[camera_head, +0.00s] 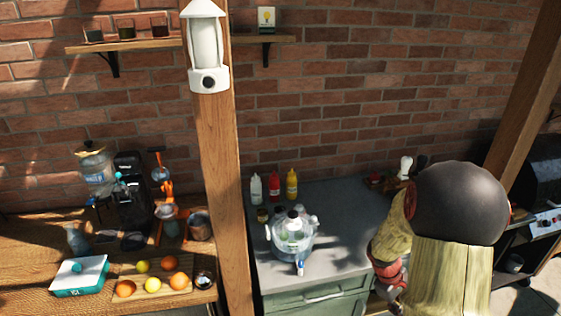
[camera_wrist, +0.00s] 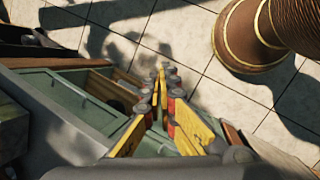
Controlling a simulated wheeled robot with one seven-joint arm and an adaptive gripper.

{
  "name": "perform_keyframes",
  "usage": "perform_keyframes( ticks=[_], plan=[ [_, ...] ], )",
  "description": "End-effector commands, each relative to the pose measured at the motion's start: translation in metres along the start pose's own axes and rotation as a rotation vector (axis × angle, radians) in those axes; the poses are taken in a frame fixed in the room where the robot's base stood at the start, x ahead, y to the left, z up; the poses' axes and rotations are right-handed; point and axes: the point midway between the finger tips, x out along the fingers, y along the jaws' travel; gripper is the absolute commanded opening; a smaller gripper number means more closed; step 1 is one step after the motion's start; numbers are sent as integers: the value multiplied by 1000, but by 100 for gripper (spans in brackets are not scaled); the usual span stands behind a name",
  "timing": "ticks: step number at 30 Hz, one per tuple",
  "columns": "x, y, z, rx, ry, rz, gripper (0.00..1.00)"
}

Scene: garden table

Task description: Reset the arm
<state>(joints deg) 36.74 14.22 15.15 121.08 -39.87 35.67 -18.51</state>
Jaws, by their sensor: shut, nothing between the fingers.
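My gripper (camera_wrist: 163,76) shows in the wrist view with its yellow and grey fingers brought together at the tips. Nothing shows between them. The fingers point over the light tiled floor, beside the green cabinet. In the head view my arm rises at the right, in front of the grey counter's right end. The fingers cannot be made out clearly there.
A wooden table (camera_head: 30,235) with fruit stands left of a post (camera_head: 220,170). A grill (camera_head: 545,180) stands right. A brown ribbed object (camera_wrist: 245,35) stands on the floor.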

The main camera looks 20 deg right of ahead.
Motion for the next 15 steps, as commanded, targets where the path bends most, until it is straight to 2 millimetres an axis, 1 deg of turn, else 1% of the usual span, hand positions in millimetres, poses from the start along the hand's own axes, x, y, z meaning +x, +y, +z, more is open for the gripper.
perform_keyframes(
  ticks=[1, 3, 5, 6, 10, 15],
  plan=[
    [-22, -12, -1, 76, 16, -3, 0],
    [-50, -32, -2, 182, 37, -20, 0],
    [-72, -49, -2, 262, 57, -38, 0],
    [-86, -62, -1, 310, 73, -51, 0],
    [-128, -103, -2, 437, 136, -99, 0],
    [-177, -157, -2, 528, 241, -166, 0]
  ],
)
